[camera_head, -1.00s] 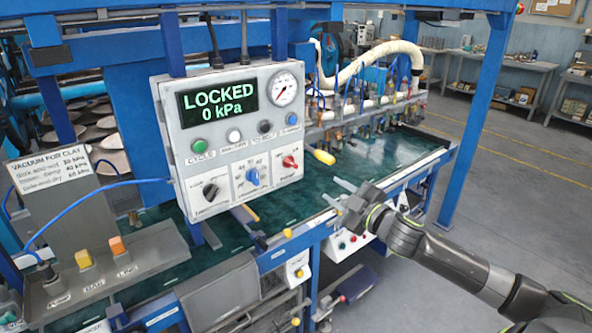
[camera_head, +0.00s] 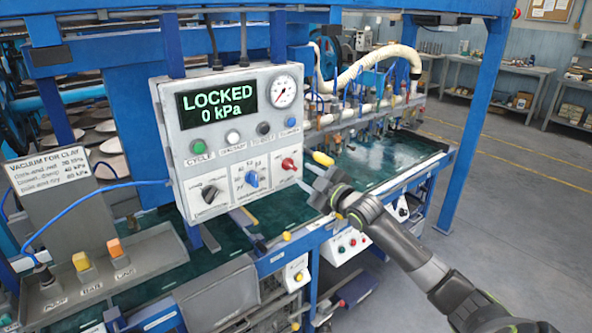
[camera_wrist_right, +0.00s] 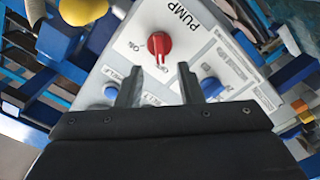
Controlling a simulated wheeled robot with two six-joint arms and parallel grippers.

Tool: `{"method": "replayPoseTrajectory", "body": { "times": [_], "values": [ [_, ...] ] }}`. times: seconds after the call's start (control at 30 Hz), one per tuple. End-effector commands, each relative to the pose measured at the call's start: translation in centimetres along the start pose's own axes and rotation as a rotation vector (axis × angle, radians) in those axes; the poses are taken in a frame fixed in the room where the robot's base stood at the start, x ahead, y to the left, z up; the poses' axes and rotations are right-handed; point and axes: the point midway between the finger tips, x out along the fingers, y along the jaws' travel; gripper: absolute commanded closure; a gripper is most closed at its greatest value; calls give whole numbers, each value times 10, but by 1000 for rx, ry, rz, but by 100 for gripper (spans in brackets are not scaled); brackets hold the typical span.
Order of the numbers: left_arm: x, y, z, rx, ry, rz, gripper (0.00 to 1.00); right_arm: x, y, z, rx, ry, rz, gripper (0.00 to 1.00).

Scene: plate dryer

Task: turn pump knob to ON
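The red pump knob (camera_head: 288,163) is at the right of the lower part of the grey control panel (camera_head: 222,115). In the right wrist view the red knob (camera_wrist_right: 160,44) is on a white plate marked PUMP, and its light pointer points down in that picture. The small position labels are hard to read. My right gripper (camera_head: 308,177) is just to the right of and below the knob in the head view. Its two fingers (camera_wrist_right: 161,86) are apart with nothing between them, and the knob shows beyond their tips, not touched. My left gripper is not in view.
The panel screen reads LOCKED, 0 kPa. A blue knob (camera_head: 251,178) and a black knob (camera_head: 210,193) sit left of the red one. A yellow handle (camera_head: 323,158) juts out close above my right gripper. Open floor lies to the right.

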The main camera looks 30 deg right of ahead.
Motion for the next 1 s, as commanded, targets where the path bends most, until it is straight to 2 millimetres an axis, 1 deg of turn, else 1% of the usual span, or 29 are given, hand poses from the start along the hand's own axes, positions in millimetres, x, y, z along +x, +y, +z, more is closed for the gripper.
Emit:
{"method": "replayPoseTrajectory", "body": {
  "times": [0.03, 0.1, 0.2, 0.33, 0.5, 0.77, 0.8, 1.0],
  "values": [
    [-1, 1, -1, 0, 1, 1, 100, 9, 1, 0, 5, -1, 3, 66],
    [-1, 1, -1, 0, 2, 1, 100, 20, 1, 0, 5, -1, 2, 66],
    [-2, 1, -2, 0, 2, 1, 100, 33, 0, 0, 3, 0, 1, 66],
    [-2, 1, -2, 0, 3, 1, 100, 45, 1, 0, 1, -1, 1, 66],
    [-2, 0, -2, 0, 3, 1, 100, 53, 0, 0, -1, -1, 0, 66],
    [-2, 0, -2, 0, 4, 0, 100, 54, 0, 0, -2, -1, 0, 66],
    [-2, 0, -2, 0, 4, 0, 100, 54, 0, 0, -2, -1, 0, 68],
    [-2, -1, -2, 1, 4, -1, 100, 54, 0, 0, -2, -1, 0, 94]
  ]
}}
